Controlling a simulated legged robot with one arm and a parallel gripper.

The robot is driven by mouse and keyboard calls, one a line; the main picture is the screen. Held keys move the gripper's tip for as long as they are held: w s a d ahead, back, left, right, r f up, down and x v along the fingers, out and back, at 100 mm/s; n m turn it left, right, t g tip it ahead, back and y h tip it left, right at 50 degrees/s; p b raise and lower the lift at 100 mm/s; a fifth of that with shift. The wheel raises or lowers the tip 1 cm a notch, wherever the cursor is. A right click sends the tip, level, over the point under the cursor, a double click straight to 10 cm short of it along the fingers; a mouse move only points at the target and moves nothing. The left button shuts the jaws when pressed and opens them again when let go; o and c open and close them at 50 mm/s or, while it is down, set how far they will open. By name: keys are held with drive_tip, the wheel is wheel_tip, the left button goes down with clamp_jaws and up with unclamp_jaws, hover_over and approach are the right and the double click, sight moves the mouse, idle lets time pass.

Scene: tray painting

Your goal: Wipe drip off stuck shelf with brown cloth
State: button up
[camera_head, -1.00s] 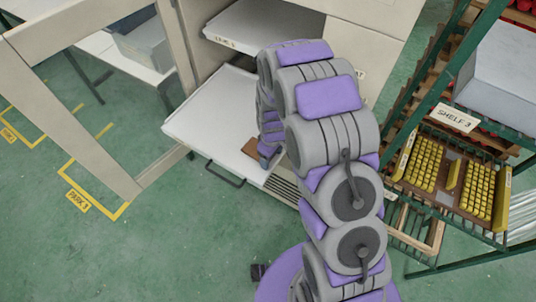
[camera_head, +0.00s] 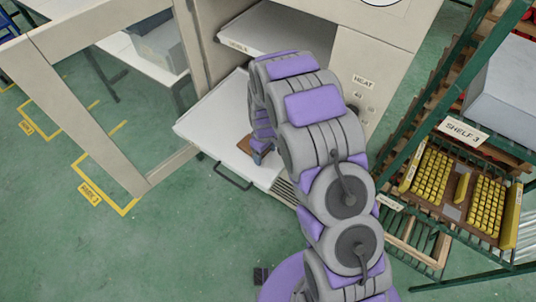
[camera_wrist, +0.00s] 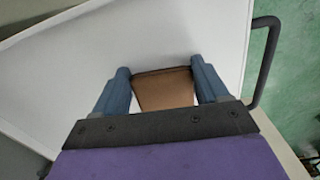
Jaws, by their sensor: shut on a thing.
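The white pulled-out shelf (camera_head: 212,118) juts from the open beige cabinet, with a dark handle on its front edge. My gripper (camera_wrist: 160,70) is shut on the brown cloth (camera_wrist: 166,92), which sits between the two blue fingers over the shelf's white surface. In the head view the cloth (camera_head: 244,146) shows as a small brown patch near the shelf's front edge, beside my arm. I cannot tell whether the cloth touches the shelf. No drip shows; my arm and gripper hide part of the shelf.
An upper shelf (camera_head: 270,27) sits inside the cabinet. The open cabinet door (camera_head: 100,125) stands at the left. A green rack (camera_head: 420,150) with yellow-filled trays stands close on the right. The green floor at the front left is clear.

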drive_tip(key=shift+d+r, duration=0.1)
drive_tip(key=shift+a+r+p, duration=0.2)
drive_tip(key=shift+r+p, duration=0.15)
drive_tip(key=shift+r, duration=0.6)
drive_tip(key=shift+r+p, duration=0.55)
drive_tip(key=shift+r, duration=1.5)
drive_tip(key=shift+r+p, duration=0.45)
drive_tip(key=shift+r, duration=1.05)
drive_tip(key=shift+d, duration=0.1)
